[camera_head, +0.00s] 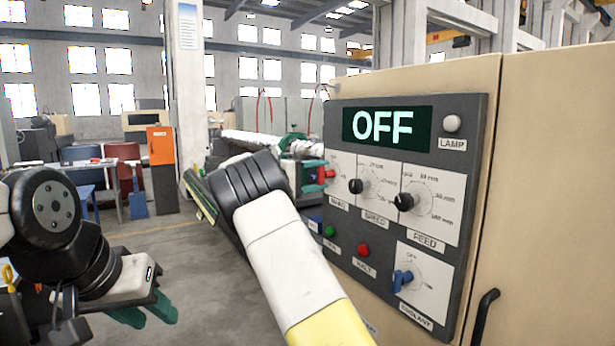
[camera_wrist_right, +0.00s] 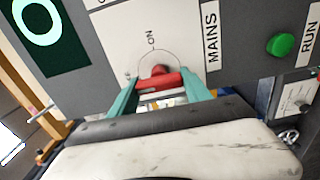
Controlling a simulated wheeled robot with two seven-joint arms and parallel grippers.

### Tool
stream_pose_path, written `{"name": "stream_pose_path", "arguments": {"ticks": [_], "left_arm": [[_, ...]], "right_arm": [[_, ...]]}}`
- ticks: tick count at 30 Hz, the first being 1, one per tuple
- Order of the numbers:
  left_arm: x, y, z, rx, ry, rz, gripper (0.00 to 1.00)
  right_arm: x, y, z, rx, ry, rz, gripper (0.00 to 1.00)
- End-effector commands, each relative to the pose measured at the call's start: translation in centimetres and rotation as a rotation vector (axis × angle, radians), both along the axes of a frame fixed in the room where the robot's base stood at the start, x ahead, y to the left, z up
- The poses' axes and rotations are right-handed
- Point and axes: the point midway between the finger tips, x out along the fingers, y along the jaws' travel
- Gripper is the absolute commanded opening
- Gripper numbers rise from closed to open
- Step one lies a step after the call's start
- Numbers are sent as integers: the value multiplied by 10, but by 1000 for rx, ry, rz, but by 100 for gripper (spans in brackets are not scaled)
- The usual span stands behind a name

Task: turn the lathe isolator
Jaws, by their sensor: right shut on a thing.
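The lathe isolator is a red handle (camera_wrist_right: 160,82) on the white plate labelled MAINS (camera_wrist_right: 212,35), with an ON mark above it. In the head view the red handle (camera_head: 326,174) sits at the panel's left edge. My right gripper (camera_head: 318,177) is shut on it; in the right wrist view its green fingers (camera_wrist_right: 160,95) stand at both ends of the red bar. Part of the dial behind is hidden. The display (camera_head: 383,127) reads OFF. My left gripper (camera_head: 146,312) hangs low at the left, green fingers apart, empty, away from the panel.
The dark control panel (camera_head: 470,185) also carries SPEED (camera_head: 356,186) and FEED (camera_head: 404,201) knobs, a green RUN button (camera_head: 330,231), a red HALT button (camera_head: 363,250) and a blue coolant knob (camera_head: 402,279). A black door handle (camera_head: 483,315) sticks out lower right.

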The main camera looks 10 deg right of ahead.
Motion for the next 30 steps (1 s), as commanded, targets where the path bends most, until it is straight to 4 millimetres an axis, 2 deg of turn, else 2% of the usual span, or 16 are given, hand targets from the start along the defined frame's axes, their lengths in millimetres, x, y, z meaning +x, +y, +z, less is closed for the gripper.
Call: {"name": "stream_pose_path", "arguments": {"ticks": [17, 18, 21, 30], "left_arm": [[0, 0, 0, 0, 0, 0, 36], [0, 0, 0, 0, 0, 0, 36], [0, 0, 0, 0, 0, 0, 36], [0, 0, 0, 0, 0, 0, 36]], "right_arm": [[1, 1, 0, -13, 35, 3, 16], [1, 1, 0, -13, 35, 3, 58], [1, 1, 0, -13, 35, 3, 78], [0, 1, 0, -12, 33, 1, 78]]}}
